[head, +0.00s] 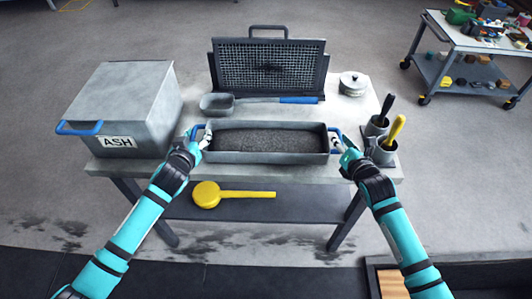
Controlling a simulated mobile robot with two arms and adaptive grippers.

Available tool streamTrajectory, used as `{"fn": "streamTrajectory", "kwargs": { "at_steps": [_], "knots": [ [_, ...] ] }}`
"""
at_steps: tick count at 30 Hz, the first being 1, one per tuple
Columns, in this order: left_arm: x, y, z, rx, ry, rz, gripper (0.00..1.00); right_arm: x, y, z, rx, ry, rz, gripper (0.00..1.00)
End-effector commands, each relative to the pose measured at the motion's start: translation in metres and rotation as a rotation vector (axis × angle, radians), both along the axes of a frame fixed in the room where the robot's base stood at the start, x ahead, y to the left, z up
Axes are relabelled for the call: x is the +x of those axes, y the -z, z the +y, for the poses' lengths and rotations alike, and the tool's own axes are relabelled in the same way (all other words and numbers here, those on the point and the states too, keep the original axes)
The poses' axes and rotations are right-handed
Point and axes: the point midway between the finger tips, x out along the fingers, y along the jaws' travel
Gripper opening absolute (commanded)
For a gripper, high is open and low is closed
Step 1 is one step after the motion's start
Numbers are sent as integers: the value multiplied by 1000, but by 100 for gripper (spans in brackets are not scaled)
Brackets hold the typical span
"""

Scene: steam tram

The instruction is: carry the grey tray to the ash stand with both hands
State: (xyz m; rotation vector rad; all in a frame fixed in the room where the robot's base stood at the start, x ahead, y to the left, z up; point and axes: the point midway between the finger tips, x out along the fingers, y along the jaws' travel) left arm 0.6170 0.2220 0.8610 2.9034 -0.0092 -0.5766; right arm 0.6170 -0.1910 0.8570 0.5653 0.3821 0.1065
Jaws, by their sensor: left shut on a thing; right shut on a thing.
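The grey tray (266,158) is a long shallow box filled with dark grey ash, with a blue handle at each end. It is level, at the front middle of the ash stand (230,175), a pale-topped table. I cannot tell whether it rests on the top or hangs just above it. My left gripper (203,138) is shut on the tray's left handle. My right gripper (339,144) is shut on the tray's right handle. The fingers partly hide both handles.
A grey bin (128,98) labelled ASH stands left of the tray. Behind are a blue-handled scoop (221,104), a mesh screen (268,66) and a lidded tin (353,83). Cups with brushes (377,125) stand close right. A yellow scoop (207,194) lies on the lower shelf.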

Motion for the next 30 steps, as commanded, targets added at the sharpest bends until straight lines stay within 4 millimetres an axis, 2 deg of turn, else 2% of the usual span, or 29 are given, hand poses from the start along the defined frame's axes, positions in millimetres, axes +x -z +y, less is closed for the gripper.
{"fn": "streamTrajectory", "kwargs": {
  "at_steps": [5, 6, 11, 23, 30],
  "knots": [
    [0, 12, -4, -7, 8, -8, 0, 0, 13, 4, 6, -6, -6, 0],
    [0, 14, -4, -7, 8, -3, 44, -1, 15, 4, 5, -6, -1, 16],
    [0, 12, -3, -4, 5, -2, 65, -1, 12, 3, 2, -4, 0, 37],
    [-4, 11, -1, -2, 2, -1, 66, 0, 12, 1, 2, -1, -1, 38],
    [-35, -1, 0, -3, 2, 1, 66, 0, 12, 1, 1, -2, -1, 38]
  ]
}}
